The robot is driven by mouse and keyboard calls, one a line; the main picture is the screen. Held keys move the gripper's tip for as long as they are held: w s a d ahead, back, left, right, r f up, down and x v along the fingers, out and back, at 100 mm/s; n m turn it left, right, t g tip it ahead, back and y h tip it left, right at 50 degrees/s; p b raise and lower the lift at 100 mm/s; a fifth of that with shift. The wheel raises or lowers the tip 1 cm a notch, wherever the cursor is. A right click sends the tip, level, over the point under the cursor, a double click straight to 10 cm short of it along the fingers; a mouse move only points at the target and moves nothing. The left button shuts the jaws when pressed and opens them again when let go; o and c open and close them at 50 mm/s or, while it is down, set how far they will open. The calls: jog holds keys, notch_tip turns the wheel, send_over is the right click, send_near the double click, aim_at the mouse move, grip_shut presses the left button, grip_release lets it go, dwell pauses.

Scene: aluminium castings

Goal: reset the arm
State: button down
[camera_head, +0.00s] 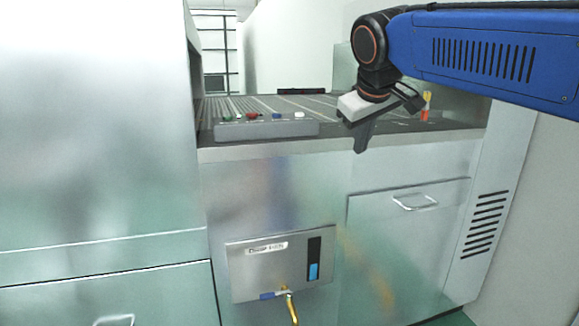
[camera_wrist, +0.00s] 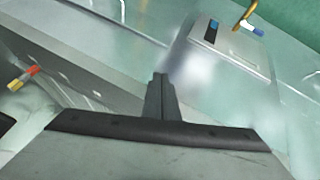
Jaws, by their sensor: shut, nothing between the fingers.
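My gripper (camera_head: 361,140) hangs from the end of my blue arm in the head view, in front of the slotted metal worktop and just by its front edge. Its fingers point down, are shut together and hold nothing. In the wrist view the closed fingers of my gripper (camera_wrist: 160,82) show as one dark narrow block in the middle. It appears apart from the cabinet front; the exact gap cannot be told.
The slotted worktop (camera_head: 330,106) carries a grey button box (camera_head: 266,128) and a small orange-and-yellow item (camera_head: 425,106), also in the wrist view (camera_wrist: 23,77). Below are a panel (camera_head: 255,268) with a brass tap (camera_head: 291,308) and a handled door (camera_head: 405,255). A tall metal cabinet (camera_head: 95,130) stands left.

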jog(key=s+d+f+m+g, duration=0.1)
jog(key=s+d+f, duration=0.5)
jog(key=s+f, duration=0.7)
jog(key=s+d+f+m+g, duration=0.1)
jog(key=s+d+f+m, duration=0.3)
jog(key=s+f, duration=0.9)
notch_tip(320, 180, down, 4)
jog(key=d, duration=0.2)
jog(key=shift+s+d+m+y, duration=0.25)
jog(key=shift+d+m+y, duration=0.05)
jog(key=shift+f, duration=0.1)
